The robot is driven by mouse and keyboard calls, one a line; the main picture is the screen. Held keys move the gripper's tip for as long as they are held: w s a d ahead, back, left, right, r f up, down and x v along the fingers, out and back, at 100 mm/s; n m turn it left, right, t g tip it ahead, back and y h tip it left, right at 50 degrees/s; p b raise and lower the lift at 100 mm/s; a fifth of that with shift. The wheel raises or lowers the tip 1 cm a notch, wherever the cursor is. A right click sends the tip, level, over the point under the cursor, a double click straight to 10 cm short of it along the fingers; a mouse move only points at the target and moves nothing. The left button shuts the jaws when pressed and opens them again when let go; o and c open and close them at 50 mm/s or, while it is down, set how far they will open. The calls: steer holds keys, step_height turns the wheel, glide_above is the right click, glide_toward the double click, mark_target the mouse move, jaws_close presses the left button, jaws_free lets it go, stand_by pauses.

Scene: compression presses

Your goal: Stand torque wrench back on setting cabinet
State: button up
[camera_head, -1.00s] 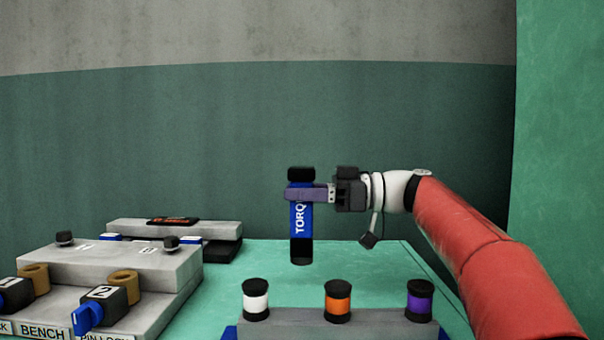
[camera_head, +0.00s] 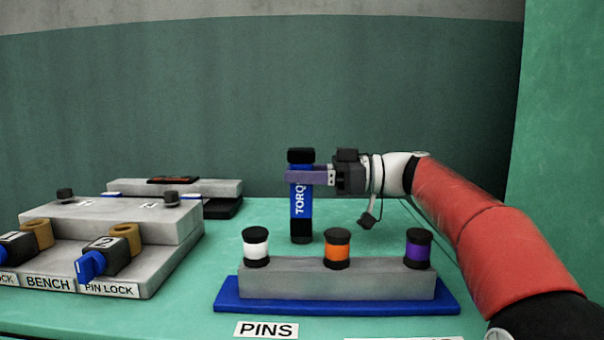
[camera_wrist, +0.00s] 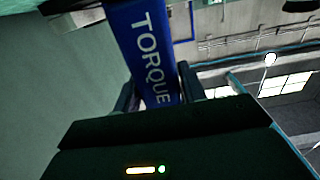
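The torque wrench (camera_head: 300,205) is an upright blue cylinder with black ends and white lettering. My gripper (camera_head: 308,177) is shut on its upper part, coming from the right. The wrench also fills the middle of the wrist view (camera_wrist: 145,45), between the two dark fingers. Its lower end is over the green top (camera_head: 370,258), behind the pin rack; I cannot tell whether it touches that surface. No label in view names the setting cabinet.
The pin rack (camera_head: 300,283) with white, orange and purple pins stands in front of the wrench on a blue base. A grey bench fixture (camera_head: 110,220) with knobs stands at left, a low grey block (camera_head: 220,188) behind it. Green top right of the wrench is clear.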

steer(key=o, duration=0.3)
steer(key=shift+r, duration=0.1)
steer(key=d, duration=0.7)
steer(key=shift+s+d, duration=0.1)
steer(key=shift+d, duration=0.2)
steer(key=shift+r, duration=0.1)
